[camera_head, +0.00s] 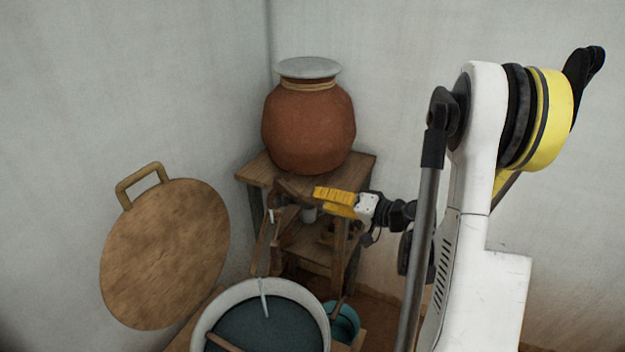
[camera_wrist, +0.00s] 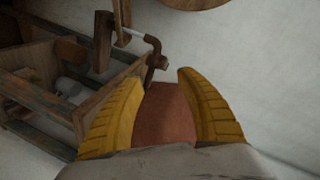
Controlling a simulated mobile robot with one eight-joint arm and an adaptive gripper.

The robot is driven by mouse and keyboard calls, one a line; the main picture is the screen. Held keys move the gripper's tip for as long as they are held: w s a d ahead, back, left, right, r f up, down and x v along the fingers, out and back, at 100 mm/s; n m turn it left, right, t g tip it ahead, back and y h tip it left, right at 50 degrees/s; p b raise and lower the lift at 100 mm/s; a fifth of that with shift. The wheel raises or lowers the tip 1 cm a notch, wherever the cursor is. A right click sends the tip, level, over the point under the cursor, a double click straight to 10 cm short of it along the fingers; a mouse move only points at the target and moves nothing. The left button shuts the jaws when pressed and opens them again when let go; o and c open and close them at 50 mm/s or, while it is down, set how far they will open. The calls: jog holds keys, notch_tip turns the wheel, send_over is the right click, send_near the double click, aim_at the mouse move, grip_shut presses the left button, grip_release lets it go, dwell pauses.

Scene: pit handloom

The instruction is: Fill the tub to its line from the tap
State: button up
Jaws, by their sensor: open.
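A wide tub (camera_head: 207,315) with a pale rim stands at the bottom of the head view, with dark blue-green liquid inside. A level line on it cannot be made out. A red-brown clay pot (camera_head: 308,130) with a grey lid sits on a wooden stand (camera_head: 362,162). What looks like the tap, a dark bent metal piece (camera_wrist: 152,48), shows just beyond my fingertips in the wrist view. My gripper (camera_head: 317,194) is open beside the front of the stand, below the pot. In the wrist view, the open gripper (camera_wrist: 160,78) has a red-brown surface between its yellow fingers.
A round wooden lid (camera_head: 165,255) with a handle leans at the left. A thin pale rod or streak (camera_head: 263,287) shows at the tub's far rim; I cannot tell which. A teal bowl (camera_head: 345,320) is right of the tub. Walls close off the corner behind the stand.

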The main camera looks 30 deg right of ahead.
aim_at(292, 193)
jog(key=x, duration=0.3)
jog(key=b+x, duration=0.1)
jog(key=x, duration=0.2)
jog(key=b+x, duration=0.1)
jog(key=x, duration=0.2)
jog(key=shift+a+f, duration=0.15)
jog(key=shift+a, duration=0.25)
jog(key=shift+w+a+b, duration=0.2)
jog(key=shift+w+b, duration=0.1)
jog(key=shift+w, duration=0.35)
grip_shut()
